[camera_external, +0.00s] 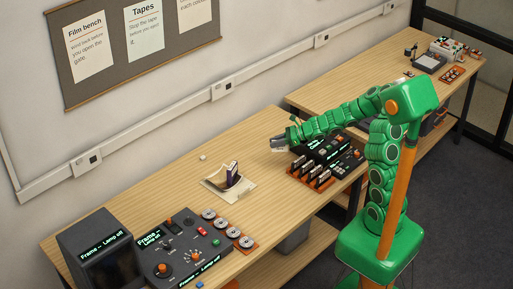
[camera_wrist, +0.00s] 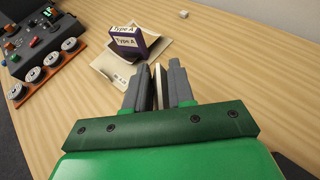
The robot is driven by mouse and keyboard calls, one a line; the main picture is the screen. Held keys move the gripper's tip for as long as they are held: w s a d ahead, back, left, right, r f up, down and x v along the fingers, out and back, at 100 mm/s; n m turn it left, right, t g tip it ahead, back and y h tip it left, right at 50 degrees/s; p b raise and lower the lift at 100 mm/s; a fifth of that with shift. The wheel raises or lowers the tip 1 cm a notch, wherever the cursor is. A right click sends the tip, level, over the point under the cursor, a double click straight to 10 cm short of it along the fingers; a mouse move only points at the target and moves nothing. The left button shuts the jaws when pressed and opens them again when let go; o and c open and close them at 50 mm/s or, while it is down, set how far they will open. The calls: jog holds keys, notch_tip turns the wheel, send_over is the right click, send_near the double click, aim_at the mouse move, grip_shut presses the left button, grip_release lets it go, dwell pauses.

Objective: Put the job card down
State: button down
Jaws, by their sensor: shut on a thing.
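My gripper (camera_external: 280,144) is at the end of the green arm, over the wooden bench by the right-hand console. In the wrist view my gripper (camera_wrist: 158,85) is shut on a thin pale card seen edge-on, the job card (camera_wrist: 163,82). The card stands upright between the two grey fingers. In the external view I cannot make the card out. Beyond the fingers, a purple case labelled Type A (camera_wrist: 128,41) stands on an open cream folder or sheet (camera_wrist: 106,61). The case (camera_external: 233,170) and folder (camera_external: 214,185) also show in the external view.
A console with round reels (camera_wrist: 70,44) is at the left of the wrist view. The other console (camera_external: 322,150), with a rack of several dark cassettes (camera_external: 309,176), is close to my gripper. A small pale block (camera_wrist: 183,14) lies at the back. Bare bench (camera_external: 262,133) lies between.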

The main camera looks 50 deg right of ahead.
jog(key=w+f, duration=0.2)
jog(key=w, duration=0.1)
jog(key=w+f, duration=0.3)
jog(key=w, duration=0.1)
jog(key=w+f, duration=0.3)
jog(key=w, duration=0.1)
jog(key=shift+f, duration=0.15)
jog(key=shift+w+a+f, duration=0.1)
jog(key=shift+w+f, duration=0.1)
jog(key=shift+f, duration=1.55)
jog(key=shift+f, duration=0.1)
jog(key=c, duration=1)
grip_release()
jog(key=shift+o, duration=0.2)
